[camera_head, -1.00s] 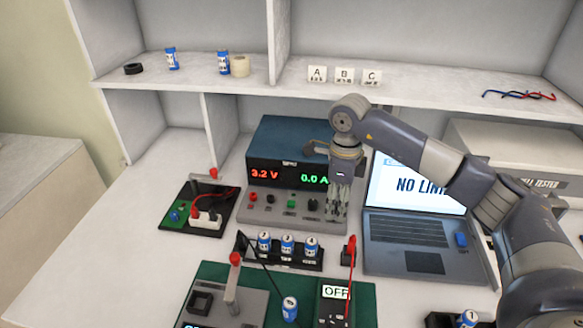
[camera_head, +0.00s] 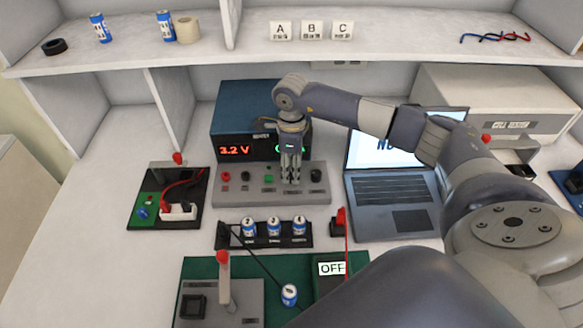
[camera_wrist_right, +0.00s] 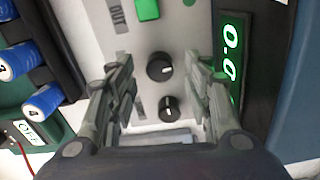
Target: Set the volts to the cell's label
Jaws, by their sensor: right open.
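The power supply (camera_head: 232,108) has a blue top and a red readout (camera_head: 234,150) of 3.2 V. Its green current readout is mostly behind my arm; in the right wrist view the current readout (camera_wrist_right: 232,48) shows 0.0. My right gripper (camera_head: 291,181) is open, pointing down over the supply's front panel. In the right wrist view, a larger black knob (camera_wrist_right: 160,67) lies between the fingertips, apart from both. A smaller knob (camera_wrist_right: 168,107) is below it. A blue-and-white cell (camera_head: 289,295) stands on the green mat; its label is too small to read. My left gripper is out of view.
A black rack (camera_head: 265,243) with three cells stands in front of the supply. A laptop (camera_head: 392,190) is to the right, partly behind my arm. A black switch board (camera_head: 152,210) is at left. An OFF display (camera_head: 332,268) is at the mat.

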